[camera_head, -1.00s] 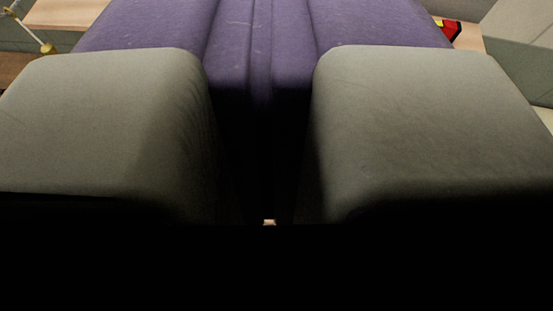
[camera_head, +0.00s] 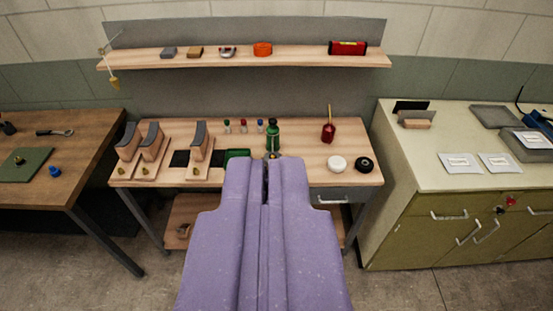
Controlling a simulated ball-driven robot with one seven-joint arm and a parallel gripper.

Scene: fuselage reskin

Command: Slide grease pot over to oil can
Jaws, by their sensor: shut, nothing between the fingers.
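A red can with a thin upright brass-coloured spout, which looks like the oil can (camera_head: 328,131), stands at the back right of the middle workbench. Two small round pots sit in front of it near the bench's right side: a white one (camera_head: 337,163) and a black one (camera_head: 364,165). I cannot tell which is the grease pot. Both stand apart from the red can. My purple gripper (camera_head: 266,166) reaches up the middle of the view, shut and empty. Its tip overlaps the bench's front edge in the picture, left of the pots.
A green bottle (camera_head: 272,134) stands just beyond my gripper's tip in the picture. A green tray (camera_head: 238,154) and several wedge-topped blocks are to the left. A shelf (camera_head: 300,60) with small items hangs above. A cabinet (camera_head: 410,175) stands right, a brown table (camera_head: 85,140) left.

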